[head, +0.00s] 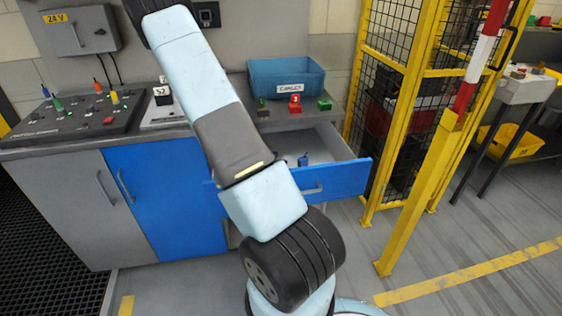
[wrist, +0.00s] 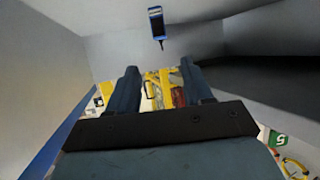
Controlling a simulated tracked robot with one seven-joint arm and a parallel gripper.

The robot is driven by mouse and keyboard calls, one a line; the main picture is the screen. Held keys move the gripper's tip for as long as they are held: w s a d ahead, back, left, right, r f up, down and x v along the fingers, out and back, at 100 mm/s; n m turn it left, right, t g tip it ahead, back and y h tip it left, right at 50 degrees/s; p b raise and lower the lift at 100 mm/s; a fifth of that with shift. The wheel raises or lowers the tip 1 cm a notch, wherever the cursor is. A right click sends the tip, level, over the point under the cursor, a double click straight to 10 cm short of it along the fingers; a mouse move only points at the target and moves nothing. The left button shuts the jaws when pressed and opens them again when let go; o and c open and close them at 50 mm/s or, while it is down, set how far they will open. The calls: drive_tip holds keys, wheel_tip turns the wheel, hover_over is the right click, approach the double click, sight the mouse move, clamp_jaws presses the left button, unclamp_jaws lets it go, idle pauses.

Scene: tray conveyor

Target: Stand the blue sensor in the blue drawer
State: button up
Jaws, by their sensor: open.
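The blue sensor (head: 302,160) is inside the open blue drawer (head: 335,180) and looks upright in the head view. In the wrist view the blue sensor (wrist: 156,22) shows a dark face and a short black stub, with grey drawer surfaces around it. My gripper (wrist: 160,76) is open and empty, its two fingers apart. The sensor is beyond the fingertips, clear of both fingers. In the head view my gripper is not visible, and my arm covers the left part of the drawer.
A blue bin (head: 286,78) stands on the worktop above the drawer, with small red and green parts in front of it. A black panel (head: 75,118) with coloured pieces is at left. A yellow cage (head: 400,90) stands close right of the drawer. Floor in front is clear.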

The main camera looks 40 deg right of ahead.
drive_tip(key=w+a+r+n+t+y, duration=0.4)
drive_tip(key=w+a+r+t+y, duration=0.25)
drive_tip(key=w+a+r, duration=0.35)
drive_tip(key=w+a+r+n+t+y, duration=0.2)
drive_tip(key=a+r+n+t+y, duration=0.25)
drive_tip(key=a+r, duration=0.6)
drive_tip(key=s+a+r+n+g+y, duration=0.1)
drive_tip(key=s+a+r+n+y, duration=0.4)
drive_tip(key=s+a+r, duration=0.5)
drive_tip(key=s+r+n+g+h, duration=0.1)
drive_tip(key=s+r+n, duration=0.1)
drive_tip(key=s, duration=0.6)
drive_tip(key=s+r+n+g+h, duration=0.1)
drive_tip(key=s+r+n, duration=0.2)
drive_tip(key=s, duration=0.6)
drive_tip(key=shift+a+r+n+h, duration=0.3)
drive_tip(key=shift+a+n, duration=0.15)
drive_tip(key=shift+n, duration=0.2)
drive_tip(key=shift+s, duration=0.2)
